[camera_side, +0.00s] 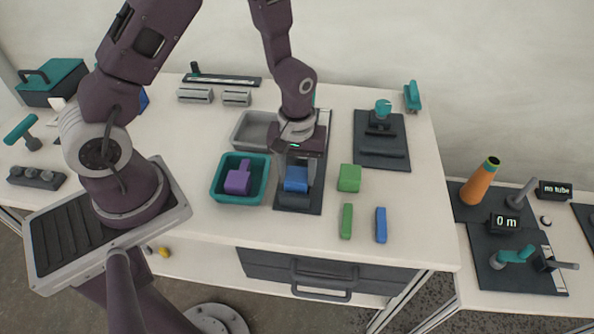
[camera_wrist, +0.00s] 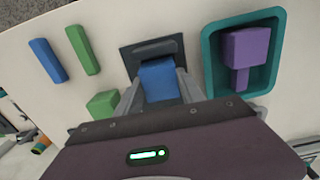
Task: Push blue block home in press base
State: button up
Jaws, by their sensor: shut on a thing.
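The blue block (camera_side: 296,179) is at the front end of the dark press base (camera_side: 298,206), just behind a rounded dark bar. My gripper (camera_side: 298,178) is shut on the blue block from above, with one finger on each side. In the wrist view the block (camera_wrist: 159,80) shows between the two fingers (camera_wrist: 160,92), close to the dark bar of the press base (camera_wrist: 150,48). I cannot tell whether the block touches the bar or how deep it sits. The rear of the press base is partly hidden by my arm.
A teal tray (camera_side: 215,190) with a purple block (camera_side: 238,180) stands close on the left. A green block (camera_side: 349,178), a green bar (camera_side: 347,221) and a blue bar (camera_side: 381,225) lie to the right. A grey tray (camera_side: 243,130) is behind. A dark fixture (camera_side: 383,150) stands back right.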

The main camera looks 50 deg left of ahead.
aim_at(297, 175)
jog(key=shift+f, duration=0.5)
jog(key=o, duration=1.5)
jog(key=shift+o, duration=1.1)
jog(key=shift+r, duration=3.45)
jog(key=shift+r, duration=0.15)
notch_tip(297, 175, up, 7)
